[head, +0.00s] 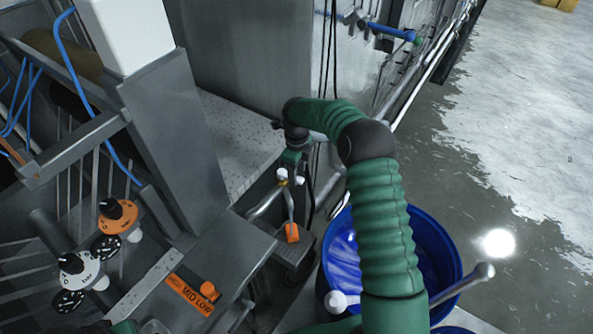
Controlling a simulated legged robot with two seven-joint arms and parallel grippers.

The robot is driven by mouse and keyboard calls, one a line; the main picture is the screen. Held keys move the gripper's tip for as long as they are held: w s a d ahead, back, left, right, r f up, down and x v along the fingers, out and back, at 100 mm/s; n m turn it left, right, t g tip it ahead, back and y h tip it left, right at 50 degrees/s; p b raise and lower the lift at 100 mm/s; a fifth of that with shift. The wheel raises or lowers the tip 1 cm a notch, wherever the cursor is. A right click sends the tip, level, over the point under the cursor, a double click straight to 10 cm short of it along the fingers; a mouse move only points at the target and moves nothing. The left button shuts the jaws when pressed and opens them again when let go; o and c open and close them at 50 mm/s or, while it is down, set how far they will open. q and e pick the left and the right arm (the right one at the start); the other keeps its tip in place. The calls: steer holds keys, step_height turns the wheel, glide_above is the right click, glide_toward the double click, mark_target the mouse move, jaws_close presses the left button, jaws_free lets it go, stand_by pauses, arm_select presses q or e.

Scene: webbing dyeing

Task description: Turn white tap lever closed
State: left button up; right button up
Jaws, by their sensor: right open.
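My right arm reaches up from the bottom, and its wrist bends down to my right gripper (292,173), which is small and dark in the head view. The gripper is open. A small white piece, which looks like the white tap lever (282,174), sits at its fingertips, above a brass-coloured fitting on a bent metal pipe. Whether the fingers touch it, and which way the lever points, I cannot tell. A second tap with an orange lever (292,233) hangs just below. My left gripper is not in view.
A blue barrel (443,262) stands right of the taps, partly behind my forearm. A grey machine post (178,135) and panel with orange and white dials (118,216) fill the left. Open floor (520,130) lies at right.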

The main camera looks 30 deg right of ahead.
steer(key=shift+f, duration=0.45)
steer(key=shift+a, duration=0.45)
steer(key=c, duration=0.7)
steer(key=shift+d, duration=0.2)
jaws_close()
steer(key=shift+s, duration=0.1)
